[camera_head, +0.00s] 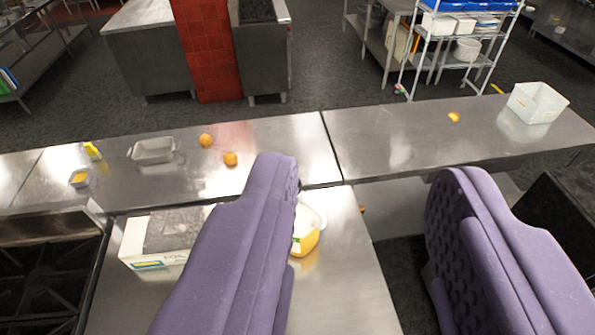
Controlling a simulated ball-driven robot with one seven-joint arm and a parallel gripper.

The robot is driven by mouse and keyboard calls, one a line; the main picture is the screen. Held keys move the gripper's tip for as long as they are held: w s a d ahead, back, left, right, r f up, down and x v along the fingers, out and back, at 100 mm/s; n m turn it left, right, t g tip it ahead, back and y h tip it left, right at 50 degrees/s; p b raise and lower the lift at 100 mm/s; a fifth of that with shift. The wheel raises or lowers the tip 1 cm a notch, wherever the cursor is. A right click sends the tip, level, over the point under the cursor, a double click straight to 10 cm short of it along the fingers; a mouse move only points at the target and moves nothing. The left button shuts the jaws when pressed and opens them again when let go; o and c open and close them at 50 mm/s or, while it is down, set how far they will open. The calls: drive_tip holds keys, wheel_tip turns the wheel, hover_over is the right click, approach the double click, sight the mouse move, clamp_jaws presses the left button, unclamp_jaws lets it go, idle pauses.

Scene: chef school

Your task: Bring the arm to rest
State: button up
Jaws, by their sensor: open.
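My gripper (362,178) shows as two purple padded fingers in the lower half of the view. The fingers stand wide apart, and nothing is between their tips. It is above the near steel counter (345,285) and the dark floor to its right. The left finger partly covers a yellow and white container (307,230) and a white box (150,240) on that counter.
A long steel counter (300,140) runs across, holding two orange fruits (206,140), a small grey tray (152,150), a yellow piece (454,117) and a white bin (537,101). A stove (40,275) is at left. A red pillar (208,50) and wire rack (455,50) stand behind.

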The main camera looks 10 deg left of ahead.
wheel_tip(320, 180, down, 18)
drive_tip(key=b, duration=1.7)
drive_tip(key=shift+b, duration=0.3)
drive_tip(key=shift+a, duration=0.1)
